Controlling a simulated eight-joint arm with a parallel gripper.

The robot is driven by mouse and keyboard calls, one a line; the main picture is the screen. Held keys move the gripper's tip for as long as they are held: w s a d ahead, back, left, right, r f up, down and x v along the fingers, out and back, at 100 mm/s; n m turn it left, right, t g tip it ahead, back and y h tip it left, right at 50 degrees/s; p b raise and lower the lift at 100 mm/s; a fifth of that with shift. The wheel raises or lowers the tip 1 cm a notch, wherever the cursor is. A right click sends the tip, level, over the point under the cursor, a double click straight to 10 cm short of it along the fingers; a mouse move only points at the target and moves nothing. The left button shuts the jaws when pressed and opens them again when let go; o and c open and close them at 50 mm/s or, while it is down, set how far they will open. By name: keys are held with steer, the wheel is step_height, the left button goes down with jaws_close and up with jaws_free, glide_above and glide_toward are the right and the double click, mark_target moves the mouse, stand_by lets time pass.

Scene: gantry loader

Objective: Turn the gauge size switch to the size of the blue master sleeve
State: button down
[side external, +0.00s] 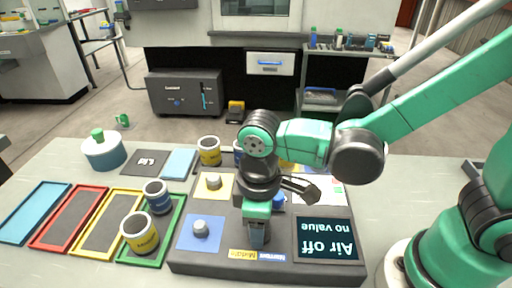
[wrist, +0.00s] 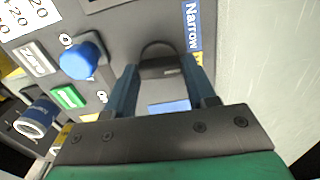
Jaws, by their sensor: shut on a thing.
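My gripper (side external: 258,235) points down at the front of the dark gauge box (side external: 190,262). In the wrist view its two blue-grey fingers (wrist: 163,88) are shut on a dark switch knob (wrist: 160,66), which the side view hides. A blue label reading Narrow (wrist: 193,25) lies beside the knob, with part of a yellow label behind a finger. The side view shows the yellow label (side external: 242,254) and blue label (side external: 272,258) at the box's front edge. The knob's pointing direction is unclear. A blue-banded sleeve (side external: 157,197) stands at the left; another (wrist: 38,118) shows in the wrist view.
The display (side external: 326,240) reads Air off, no value. Yellow-banded sleeves (side external: 140,232) (side external: 209,150) stand nearby. Coloured trays (side external: 37,212) lie at the left.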

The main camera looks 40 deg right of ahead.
steer(key=n, duration=0.3)
steer(key=shift+n, duration=2.2)
steer(key=shift+c, duration=1.4)
jaws_free()
steer(key=shift+r, duration=2.8)
